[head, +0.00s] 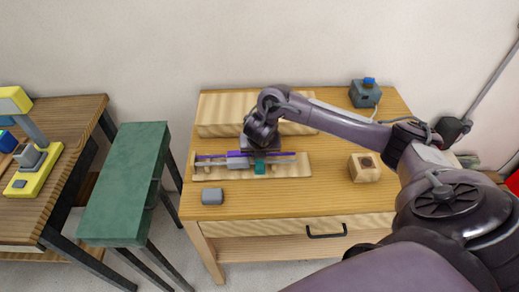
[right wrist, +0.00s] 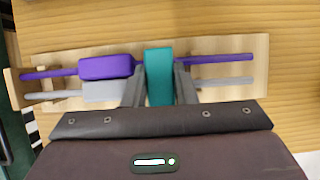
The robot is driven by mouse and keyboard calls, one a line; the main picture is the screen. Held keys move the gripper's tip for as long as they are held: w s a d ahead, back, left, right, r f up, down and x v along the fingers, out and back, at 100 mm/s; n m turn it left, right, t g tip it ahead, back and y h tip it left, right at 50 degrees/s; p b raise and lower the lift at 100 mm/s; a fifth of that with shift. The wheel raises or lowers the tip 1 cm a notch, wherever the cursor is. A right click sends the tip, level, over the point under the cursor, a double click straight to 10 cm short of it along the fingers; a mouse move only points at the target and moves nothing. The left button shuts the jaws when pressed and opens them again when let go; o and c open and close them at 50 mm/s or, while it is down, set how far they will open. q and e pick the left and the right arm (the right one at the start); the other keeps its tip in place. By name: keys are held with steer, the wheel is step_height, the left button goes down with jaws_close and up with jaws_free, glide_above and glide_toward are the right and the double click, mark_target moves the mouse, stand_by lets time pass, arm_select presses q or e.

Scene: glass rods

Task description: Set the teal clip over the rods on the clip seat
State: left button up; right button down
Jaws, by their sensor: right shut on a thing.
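The teal clip (head: 260,168) is between the fingers of my right gripper (head: 260,160), which is shut on it. In the right wrist view the clip (right wrist: 159,76) lies across the line of the rods, with my right gripper's fingers (right wrist: 160,88) on either side. The purple rod (right wrist: 215,59) has a thick purple sleeve, and the grey rod (right wrist: 225,83) runs parallel to it with a grey block. Both lie along a pale wooden board (right wrist: 235,45). I cannot tell whether the clip touches the rods or the board. The clip seat is not distinguishable. My left gripper is out of view.
A grey block (head: 212,196) lies at the wooden table's front left. A wooden cube with a dark hole (head: 365,168) and a grey box with a blue top (head: 364,94) stand at right. A pale block (head: 220,112) is behind the board. A green bench (head: 125,180) stands left.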

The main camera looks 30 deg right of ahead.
steer(key=shift+f+b, duration=0.35)
steer(key=shift+f, duration=0.15)
steer(key=c, duration=1.5)
jaws_free()
steer(key=shift+o, duration=0.2)
steer(key=shift+s+a+r+p, duration=0.1)
steer(key=shift+s+r+p, duration=0.1)
steer(key=shift+r+p, duration=0.5)
steer(key=p+v, duration=0.9)
steer(key=p, duration=0.1)
steer(key=shift+s+r+p, duration=0.25)
steer(key=shift+p, duration=0.1)
steer(key=shift+a, duration=0.1)
